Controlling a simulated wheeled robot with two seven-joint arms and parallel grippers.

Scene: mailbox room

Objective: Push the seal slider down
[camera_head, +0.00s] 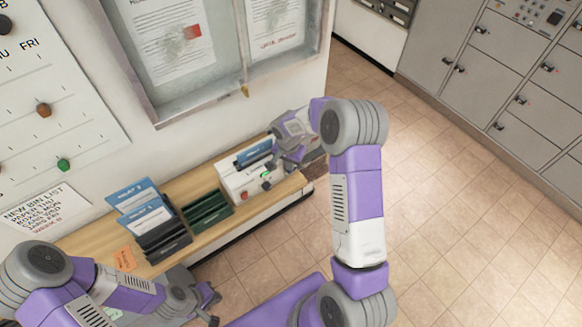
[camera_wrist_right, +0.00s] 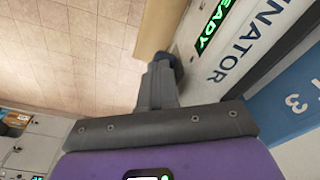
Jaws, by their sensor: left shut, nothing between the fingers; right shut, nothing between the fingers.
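The white machine (camera_head: 231,181) with a blue folder (camera_head: 254,152) in its top stands at the right end of the wooden shelf. In the right wrist view its white face (camera_wrist_right: 207,82) shows letters ending in "INATOR" and a green lit display (camera_wrist_right: 213,25). I cannot make out the seal slider for certain; my right gripper covers part of the machine's front. My right gripper (camera_head: 269,180) is shut and empty, close against the machine's right front; its fingers (camera_wrist_right: 168,70) show in the wrist view beside the white face. My left gripper (camera_head: 213,305) is shut and empty, low in front of the shelf.
A dark green tray (camera_head: 207,210) and a dark holder with blue-topped booklets (camera_head: 148,213) stand on the shelf (camera_head: 88,235) left of the machine. A noticeboard (camera_head: 190,110) hangs above. Grey lockers (camera_head: 500,70) are at the right. The tiled floor (camera_head: 450,220) is open.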

